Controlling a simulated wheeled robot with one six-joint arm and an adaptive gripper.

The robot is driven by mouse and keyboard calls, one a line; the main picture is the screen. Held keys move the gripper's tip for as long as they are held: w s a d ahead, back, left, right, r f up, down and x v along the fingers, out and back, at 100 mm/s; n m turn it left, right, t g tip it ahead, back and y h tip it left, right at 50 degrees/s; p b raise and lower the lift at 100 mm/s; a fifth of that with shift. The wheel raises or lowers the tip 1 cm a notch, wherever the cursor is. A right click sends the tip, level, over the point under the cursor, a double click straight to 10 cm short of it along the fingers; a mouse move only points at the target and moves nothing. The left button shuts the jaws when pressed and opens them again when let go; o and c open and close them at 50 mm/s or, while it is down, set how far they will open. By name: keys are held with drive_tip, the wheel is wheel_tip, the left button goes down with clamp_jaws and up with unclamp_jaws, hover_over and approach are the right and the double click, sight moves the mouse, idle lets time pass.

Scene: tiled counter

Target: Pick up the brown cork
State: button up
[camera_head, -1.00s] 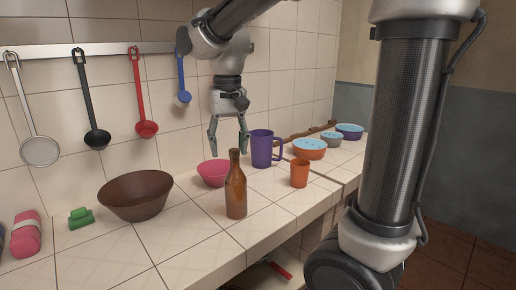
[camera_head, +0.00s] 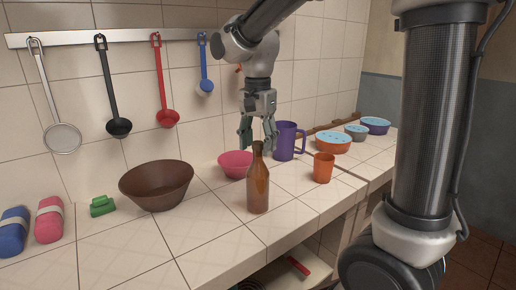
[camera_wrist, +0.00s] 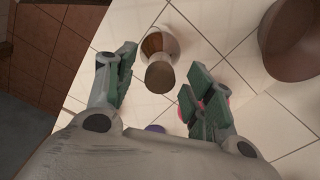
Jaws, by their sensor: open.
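The brown cork (camera_wrist: 159,75) shows in the wrist view as a round brown top on the neck of the brown bottle (camera_wrist: 159,42). In the head view the bottle (camera_head: 258,190) stands upright on the counter, and its cork (camera_head: 257,146) is small and hard to tell from the neck. My gripper (camera_head: 258,147) is open, pointing down at the bottle's top. In the wrist view my gripper (camera_wrist: 160,65) has a finger on either side of the cork, with gaps on both sides and nothing held.
A pink bowl (camera_head: 233,165) and purple jug (camera_head: 285,141) stand behind the bottle. An orange cup (camera_head: 323,168) is to its right, a brown bowl (camera_head: 157,187) to its left. The tiled counter's front edge lies close to the bottle.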

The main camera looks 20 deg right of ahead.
drive_tip(key=shift+f, duration=0.45)
drive_tip(key=c, duration=0.9)
drive_tip(key=shift+o, duration=0.2)
